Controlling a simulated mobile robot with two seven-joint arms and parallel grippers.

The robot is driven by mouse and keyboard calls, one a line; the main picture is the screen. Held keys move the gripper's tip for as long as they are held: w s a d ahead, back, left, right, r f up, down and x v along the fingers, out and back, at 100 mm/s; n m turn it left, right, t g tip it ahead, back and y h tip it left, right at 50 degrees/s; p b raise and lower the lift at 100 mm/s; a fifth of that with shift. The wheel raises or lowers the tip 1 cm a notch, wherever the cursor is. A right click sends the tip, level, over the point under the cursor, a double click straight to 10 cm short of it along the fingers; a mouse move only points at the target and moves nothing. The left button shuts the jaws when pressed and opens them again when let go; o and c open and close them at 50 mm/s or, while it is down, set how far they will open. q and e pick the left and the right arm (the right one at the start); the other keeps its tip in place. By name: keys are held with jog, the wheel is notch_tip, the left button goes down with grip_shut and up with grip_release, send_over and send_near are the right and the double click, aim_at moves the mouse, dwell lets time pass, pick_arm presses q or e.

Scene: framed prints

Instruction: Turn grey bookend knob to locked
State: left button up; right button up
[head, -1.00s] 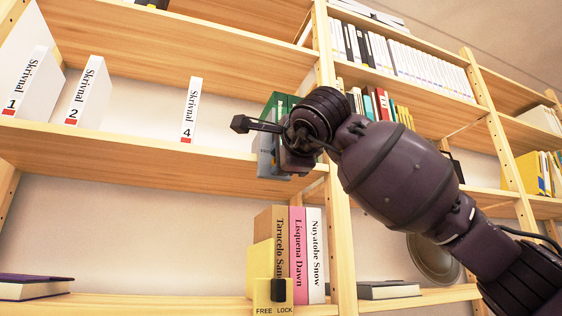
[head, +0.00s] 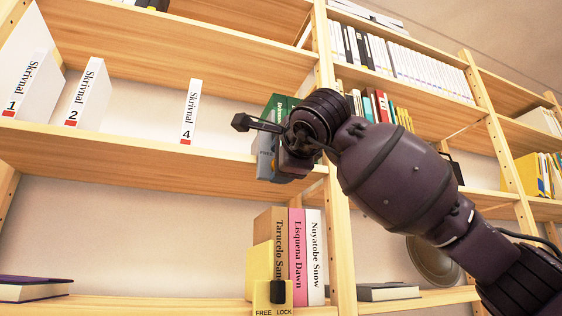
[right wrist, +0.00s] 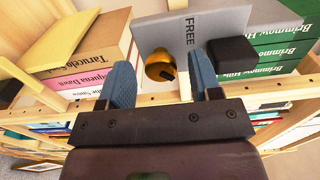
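The grey bookend (right wrist: 205,30) fills the top of the right wrist view, with the word FREE on its face. A round gold knob (right wrist: 158,66) stands out from it beside a black block (right wrist: 232,55). My right gripper (right wrist: 160,72) is open, its two blue fingers apart on either side of the gold knob; I cannot tell whether they touch it. In the head view the grey bookend (head: 265,167) is mostly hidden behind my right gripper (head: 264,128) on the middle shelf. The LOCK label is hidden. My left gripper is not in view.
A yellow bookend (head: 264,294) marked FREE and LOCK, with a black knob, stands on the lower shelf beside pink and white books (head: 305,255). Green books (right wrist: 270,55) adjoin the grey bookend. A wooden upright (head: 341,235) is close by.

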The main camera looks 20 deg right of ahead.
jog(key=s+b, duration=0.1)
jog(key=s, duration=0.9)
jog(key=shift+s+d, duration=0.15)
jog(key=shift+s, duration=0.25)
